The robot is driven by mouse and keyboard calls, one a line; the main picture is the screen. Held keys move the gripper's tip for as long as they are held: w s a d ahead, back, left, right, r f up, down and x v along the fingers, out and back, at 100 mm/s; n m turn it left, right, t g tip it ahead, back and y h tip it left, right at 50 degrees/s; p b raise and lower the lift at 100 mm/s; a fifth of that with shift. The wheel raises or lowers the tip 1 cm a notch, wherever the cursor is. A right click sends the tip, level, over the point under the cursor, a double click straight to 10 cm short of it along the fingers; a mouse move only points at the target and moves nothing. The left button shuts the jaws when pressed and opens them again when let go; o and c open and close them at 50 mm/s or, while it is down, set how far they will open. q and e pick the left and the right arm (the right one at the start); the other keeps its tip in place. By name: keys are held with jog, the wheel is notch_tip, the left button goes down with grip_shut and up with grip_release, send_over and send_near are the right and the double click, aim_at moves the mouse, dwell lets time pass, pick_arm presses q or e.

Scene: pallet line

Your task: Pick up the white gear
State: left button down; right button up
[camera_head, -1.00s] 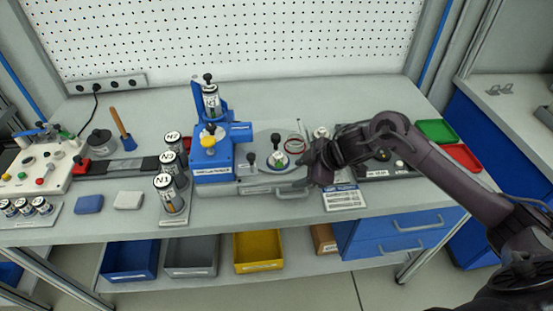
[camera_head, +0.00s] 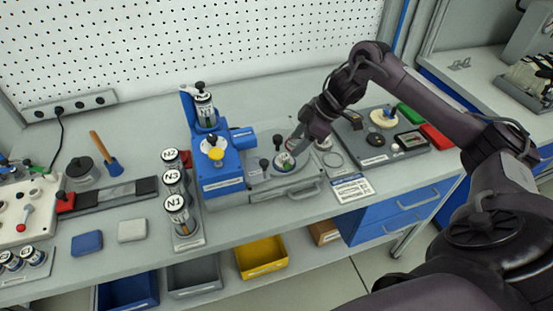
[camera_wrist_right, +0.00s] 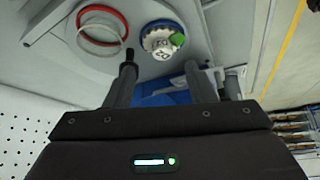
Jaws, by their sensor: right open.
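A white, toothed round piece (camera_wrist_right: 161,42) with a label, a green patch and a blue rim shows in the right wrist view, ahead of my fingers. In the head view it appears as a small round part (camera_head: 285,162) on the grey fixture plate. A pale cream disc (camera_head: 383,117) lies on the dark tray at the right; I cannot tell whether it is toothed. My right gripper (camera_head: 303,138) is above the fixture plate, just beyond the white piece. Its two fingers are apart and empty in the wrist view (camera_wrist_right: 162,80). My left gripper is out of view.
A blue press-like station (camera_head: 218,165) stands left of the white piece. Labelled cylinders (camera_head: 177,205) stand further left. A red ring (camera_wrist_right: 103,25) lies near the white piece. A printed card (camera_head: 353,188) and a dark tray (camera_head: 372,158) lie to the right.

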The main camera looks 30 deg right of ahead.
aim_at(286, 156)
jog(key=shift+a+f+p, duration=0.3)
jog(key=shift+f+p, duration=0.2)
jog(key=shift+f, duration=0.3)
jog(key=p+x, duration=0.1)
jog(key=x, duration=0.2)
jog(key=shift+w+a+f, duration=0.2)
jog(key=shift+a+f, duration=0.05)
jog(key=shift+a, duration=0.1)
jog(key=shift+a+f, duration=0.1)
jog(key=shift+f, duration=0.15)
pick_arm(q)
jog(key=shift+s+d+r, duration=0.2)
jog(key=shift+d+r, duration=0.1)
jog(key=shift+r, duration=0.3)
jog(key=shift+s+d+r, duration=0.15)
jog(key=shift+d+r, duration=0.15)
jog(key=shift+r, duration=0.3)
pick_arm(e)
jog(key=c, duration=0.7)
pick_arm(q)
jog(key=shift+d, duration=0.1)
pick_arm(e)
jog(key=shift+o, duration=0.2)
